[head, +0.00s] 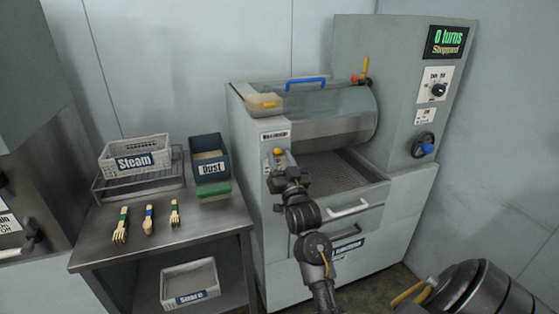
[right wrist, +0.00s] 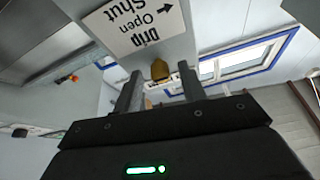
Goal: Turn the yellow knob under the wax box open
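The yellow knob (head: 277,152) sits on the front left of the grey machine, below the pale yellow wax box (head: 264,101). In the right wrist view the knob (right wrist: 159,70) shows between the two fingertips, with a gap on each side. My right gripper (head: 284,175) is at the machine front, just below the knob in the head view. Its fingers (right wrist: 160,74) are open and hold nothing. A white label (right wrist: 137,27) beside the knob reads Drip, Open, Shut with an arrow. Whether the fingertips reach past the knob is unclear. My left gripper is out of view.
The machine's clear drum cover (head: 325,103) has a blue handle (head: 306,83). A drawer handle (head: 348,208) sticks out right of my arm.

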